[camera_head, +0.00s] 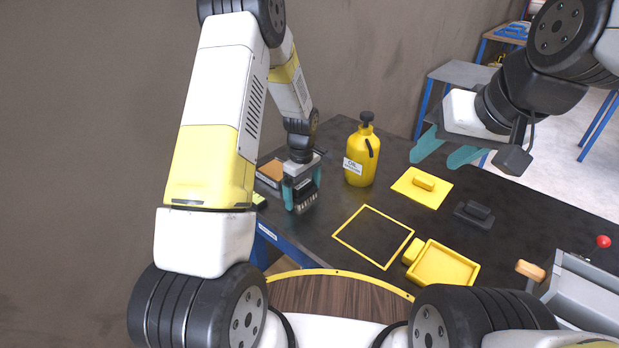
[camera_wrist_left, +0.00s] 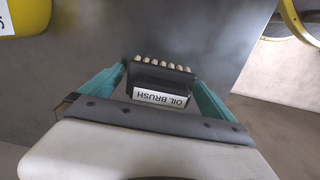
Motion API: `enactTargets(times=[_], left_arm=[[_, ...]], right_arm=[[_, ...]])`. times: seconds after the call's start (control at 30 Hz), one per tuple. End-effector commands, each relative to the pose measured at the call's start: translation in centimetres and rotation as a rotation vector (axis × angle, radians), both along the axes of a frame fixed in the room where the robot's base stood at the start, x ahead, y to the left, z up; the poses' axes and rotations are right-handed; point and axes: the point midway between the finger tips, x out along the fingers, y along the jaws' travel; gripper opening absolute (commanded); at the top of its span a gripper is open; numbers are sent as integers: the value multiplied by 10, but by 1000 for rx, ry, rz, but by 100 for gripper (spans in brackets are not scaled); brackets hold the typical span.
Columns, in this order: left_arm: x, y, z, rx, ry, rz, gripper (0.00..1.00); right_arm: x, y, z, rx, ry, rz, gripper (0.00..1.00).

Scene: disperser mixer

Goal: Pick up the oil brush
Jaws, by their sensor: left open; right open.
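The oil brush (camera_wrist_left: 160,84) is a dark block with a white "OIL BRUSH" label and a row of pale bristle tufts along one edge. In the head view the oil brush (camera_head: 306,194) is at the left end of the dark table, beside the yellow oil bottle. My left gripper (camera_head: 301,192) is down at the brush with its teal fingers open. In the left wrist view the left gripper (camera_wrist_left: 158,88) has one finger on each side of the brush, with small gaps showing. My right gripper (camera_head: 446,152) is open and empty above the table's far right side.
The yellow oil bottle (camera_head: 362,152) stands right of the brush. An orange-brown block (camera_head: 272,170) lies left of it. A yellow frame (camera_head: 372,208), yellow tray (camera_head: 446,266), yellow handled plate (camera_head: 422,186) and black handled block (camera_head: 474,214) lie further right.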

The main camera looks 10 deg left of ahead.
Motion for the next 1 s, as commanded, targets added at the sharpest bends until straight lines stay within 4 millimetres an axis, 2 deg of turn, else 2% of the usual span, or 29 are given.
enactTargets(times=[0.27, 0.37, 0.6, 0.87, 1.0], left_arm=[[0, 0, -5, -1, -1, -1, 100], [0, 0, -4, -1, -1, -1, 84], [0, 0, -4, -1, -1, -1, 38], [0, 0, -3, 0, -1, -1, 38], [1, 0, 4, -1, -3, -1, 38]], right_arm=[[0, 0, 0, 0, 0, 0, 50], [0, 0, 0, 0, 0, 0, 50], [0, 0, 0, 0, 0, 0, 50], [0, 0, 0, 0, 0, 0, 50], [0, 0, 0, 0, 0, 0, 50]])
